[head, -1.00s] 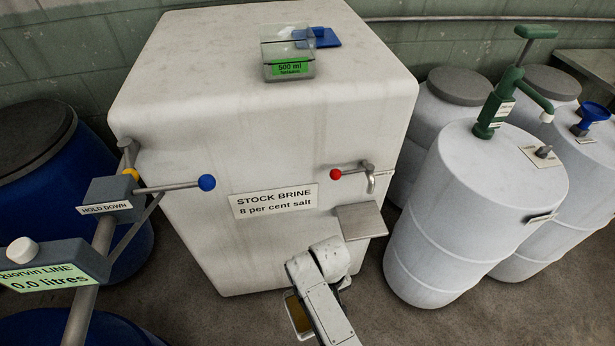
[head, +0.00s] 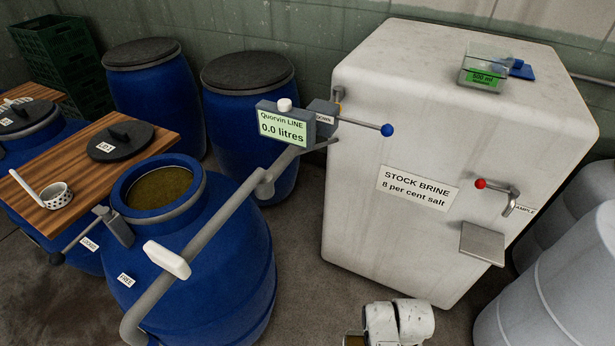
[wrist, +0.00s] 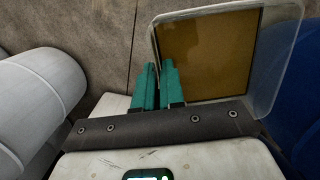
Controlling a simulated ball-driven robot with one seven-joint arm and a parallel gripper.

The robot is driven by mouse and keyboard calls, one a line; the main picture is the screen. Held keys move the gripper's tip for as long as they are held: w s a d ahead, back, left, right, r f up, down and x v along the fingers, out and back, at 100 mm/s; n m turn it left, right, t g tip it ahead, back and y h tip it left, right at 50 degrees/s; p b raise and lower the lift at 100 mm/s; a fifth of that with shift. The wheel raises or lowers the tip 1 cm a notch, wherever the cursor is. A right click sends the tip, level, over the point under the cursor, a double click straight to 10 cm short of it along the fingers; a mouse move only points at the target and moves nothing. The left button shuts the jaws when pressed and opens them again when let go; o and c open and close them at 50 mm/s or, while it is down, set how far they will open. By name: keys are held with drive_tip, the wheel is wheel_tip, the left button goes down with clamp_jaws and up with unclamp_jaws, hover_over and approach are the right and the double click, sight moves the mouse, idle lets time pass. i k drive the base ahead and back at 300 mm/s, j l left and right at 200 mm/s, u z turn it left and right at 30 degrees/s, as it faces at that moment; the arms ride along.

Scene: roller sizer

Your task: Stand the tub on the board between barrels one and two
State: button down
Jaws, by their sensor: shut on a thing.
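My gripper (wrist: 153,85) is shut, its teal fingers pinching the near wall of a clear tub (wrist: 273,62) that holds brown liquid. The tub hangs beyond the fingertips in the wrist view. In the head view my wrist is at the bottom edge, and only a brownish sliver of the tub shows beside it. The wooden board (head: 75,165) is at the left, well away from the gripper, between an open blue barrel (head: 225,265) with brown liquid and another blue barrel (head: 48,140). I cannot read barrel numbers.
A black lid (head: 120,140) and a perforated ladle (head: 55,196) lie on the board. Bare floor lies between.

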sight(33, 179)
drive_tip(key=j+u, duration=0.15)
drive_tip(key=u, duration=0.2)
drive_tip(key=i+j+u, duration=0.1)
drive_tip(key=u, duration=0.3)
drive_tip(key=i+j+u, duration=0.1)
drive_tip(key=u, duration=0.25)
drive_tip(key=i+j, duration=0.4)
drive_tip(key=j, duration=0.15)
drive_tip(key=i+j, duration=0.35)
drive_tip(key=j, duration=0.15)
drive_tip(key=i+j, duration=0.4)
drive_tip(key=j, duration=0.15)
